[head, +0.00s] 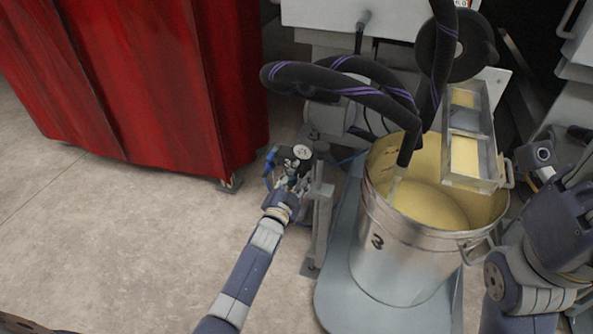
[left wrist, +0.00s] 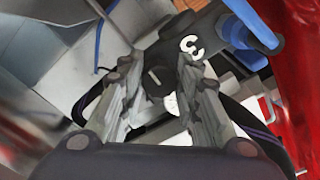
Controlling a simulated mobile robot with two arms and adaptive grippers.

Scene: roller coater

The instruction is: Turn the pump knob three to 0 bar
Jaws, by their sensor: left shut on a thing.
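The pump knob three (left wrist: 156,77) is a dark round part between my fingertips in the left wrist view. A white "3" label (left wrist: 190,46) sits just beside it. My left gripper (left wrist: 160,82) is shut on the knob, with one finger on each side. In the head view my left gripper (head: 288,184) reaches the small pump fitting, which has a round white gauge (head: 301,152). The knob is too small and covered to make out there, and its pressure reading cannot be read. My right arm shows at the right edge, but its gripper is not visible.
A metal bucket (head: 376,262) marked 3, with yellow liquid, stands right of the fitting. Dark hoses (head: 335,80) arch into it. A grey post (head: 322,225) stands close to my left gripper. A red curtain (head: 160,80) hangs at left; the floor in front is clear.

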